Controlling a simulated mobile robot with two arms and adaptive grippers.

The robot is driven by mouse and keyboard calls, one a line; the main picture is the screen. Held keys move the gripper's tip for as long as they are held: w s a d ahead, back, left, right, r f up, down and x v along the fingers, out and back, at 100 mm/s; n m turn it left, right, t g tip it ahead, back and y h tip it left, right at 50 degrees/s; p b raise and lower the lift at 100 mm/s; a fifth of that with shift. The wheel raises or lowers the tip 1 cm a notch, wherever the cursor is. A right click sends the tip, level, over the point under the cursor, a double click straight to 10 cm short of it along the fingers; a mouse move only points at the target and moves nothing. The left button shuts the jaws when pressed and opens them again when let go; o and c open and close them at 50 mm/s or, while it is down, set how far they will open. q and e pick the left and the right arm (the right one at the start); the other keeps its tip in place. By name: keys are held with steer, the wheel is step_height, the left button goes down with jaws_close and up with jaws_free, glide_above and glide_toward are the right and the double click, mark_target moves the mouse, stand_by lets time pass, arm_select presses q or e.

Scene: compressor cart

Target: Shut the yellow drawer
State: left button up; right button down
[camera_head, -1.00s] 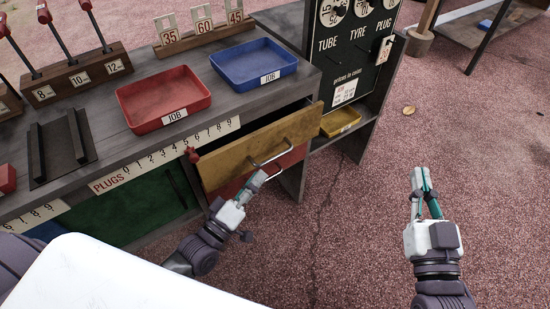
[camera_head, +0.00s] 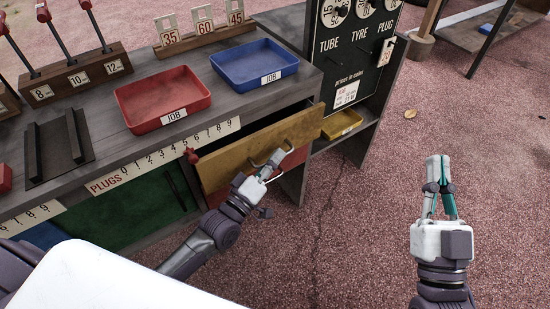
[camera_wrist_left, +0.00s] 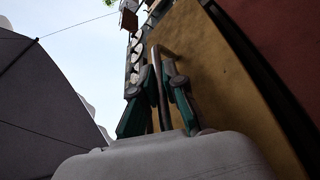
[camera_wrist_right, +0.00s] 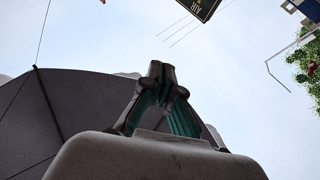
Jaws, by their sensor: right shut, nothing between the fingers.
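My left gripper (camera_head: 275,158) is at the handle. In the left wrist view the bar (camera_wrist_left: 155,58) runs between its two fingers (camera_wrist_left: 160,72), which stand a little apart; whether they press on it is unclear. The drawer front (camera_wrist_left: 225,80) fills the right of that view. My right gripper (camera_head: 438,158) is shut and empty over the open ground at right; its fingertips meet in the right wrist view (camera_wrist_right: 157,68).
A red tray (camera_head: 160,100) and a blue tray (camera_head: 253,62) sit on the bench top (camera_head: 110,145). A small yellow tray (camera_head: 341,124) lies on a low shelf beside the drawer, under the price board (camera_head: 352,50). The ground (camera_head: 350,225) between my grippers is clear.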

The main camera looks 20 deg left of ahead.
mark_target(258, 155)
arm_select(q)
jaws_close()
